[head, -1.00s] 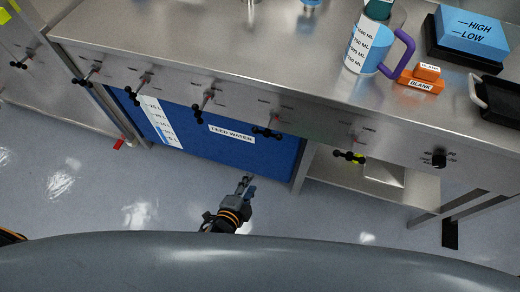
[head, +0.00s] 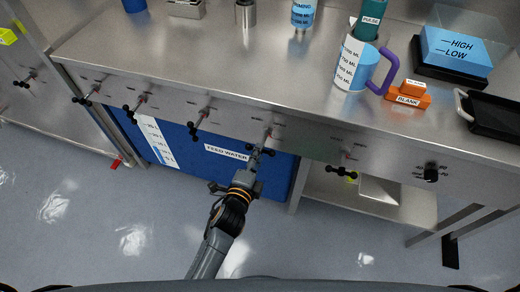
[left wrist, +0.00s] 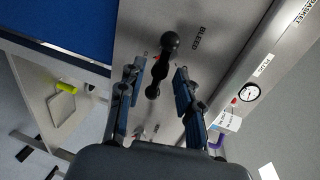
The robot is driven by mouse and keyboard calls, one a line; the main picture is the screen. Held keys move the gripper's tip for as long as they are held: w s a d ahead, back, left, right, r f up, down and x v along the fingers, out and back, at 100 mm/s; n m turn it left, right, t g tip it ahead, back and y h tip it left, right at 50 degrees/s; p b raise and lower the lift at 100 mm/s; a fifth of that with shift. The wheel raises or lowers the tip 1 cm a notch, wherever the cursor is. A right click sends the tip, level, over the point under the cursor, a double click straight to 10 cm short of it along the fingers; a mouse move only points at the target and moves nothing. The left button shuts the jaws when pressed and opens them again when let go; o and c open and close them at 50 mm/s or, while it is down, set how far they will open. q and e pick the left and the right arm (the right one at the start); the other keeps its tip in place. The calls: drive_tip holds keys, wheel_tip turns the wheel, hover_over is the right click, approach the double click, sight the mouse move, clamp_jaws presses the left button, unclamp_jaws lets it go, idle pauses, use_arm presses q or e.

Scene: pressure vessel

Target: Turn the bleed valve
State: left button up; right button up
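The bleed valve (head: 270,153) is a dark T-shaped handle with black ball ends on the bench's front panel. In the left wrist view the valve handle (left wrist: 170,42) stands beside the printed word BLEED, between the two fingers. My left gripper (head: 254,164) is just in front of the handle and partly covers it. In the left wrist view the gripper (left wrist: 160,70) is open, with one finger on each side of the handle and gaps visible. I cannot tell whether either finger touches it. My right gripper is out of view.
Similar valves, such as one at the left (head: 197,121) and one at the right (head: 341,172), line the panel. A black knob (head: 431,173) is farther right. A blue FEED WATER tank (head: 205,165) stands below. A jug (head: 355,68) stands on the bench; open floor lies in front.

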sight(263, 143)
use_arm(q)
drive_tip(key=shift+x, duration=1.5)
drive_tip(key=shift+c, duration=0.4)
clamp_jaws()
drive_tip(key=shift+s+f, duration=0.1)
